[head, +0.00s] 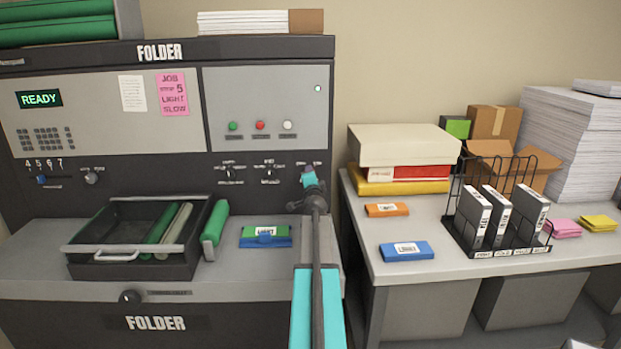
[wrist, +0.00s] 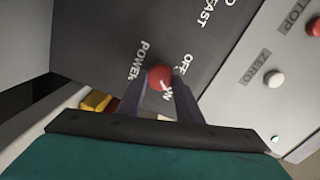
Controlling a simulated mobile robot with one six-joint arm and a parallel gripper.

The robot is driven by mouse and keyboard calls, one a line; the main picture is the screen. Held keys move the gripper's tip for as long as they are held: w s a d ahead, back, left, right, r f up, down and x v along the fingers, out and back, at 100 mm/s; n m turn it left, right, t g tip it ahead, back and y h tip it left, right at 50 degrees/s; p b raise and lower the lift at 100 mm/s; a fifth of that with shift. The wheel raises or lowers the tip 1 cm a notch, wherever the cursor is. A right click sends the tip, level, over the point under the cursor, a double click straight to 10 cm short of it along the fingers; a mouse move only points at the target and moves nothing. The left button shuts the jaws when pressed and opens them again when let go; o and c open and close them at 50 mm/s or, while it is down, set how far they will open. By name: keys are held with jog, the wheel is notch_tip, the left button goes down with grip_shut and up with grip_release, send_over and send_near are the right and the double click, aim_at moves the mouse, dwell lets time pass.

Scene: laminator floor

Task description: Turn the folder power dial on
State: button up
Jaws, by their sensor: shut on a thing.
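The folder power dial (wrist: 159,75) is a red round knob on the dark panel in the wrist view, with POWER, OFF and ON lettering around it. My gripper (wrist: 160,92) has one finger on each side of the dial and is shut on it. The dial's pointer is too small and partly covered to read surely. In the head view, my gripper (head: 309,178) is at the right end of the folder's (head: 270,110) lower control strip and hides the dial. The folder's display (head: 39,98) reads READY in green.
Red and white buttons (wrist: 274,80) sit on the grey panel near the dial. An open black drawer (head: 130,250) with green rolls lies left of my arm. A side table (head: 455,275) with boxes and a wire rack (head: 500,210) stands to the right.

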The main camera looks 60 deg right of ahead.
jog(key=shift+m, duration=0.6)
jog(key=o, duration=1)
jog(key=shift+o, duration=0.2)
jog(key=shift+s+a, duration=0.1)
jog(key=shift+s, duration=0.05)
jog(key=b+v, duration=0.1)
jog(key=v, duration=1.2)
jog(key=shift+s+a, duration=0.15)
jog(key=shift+s, duration=0.1)
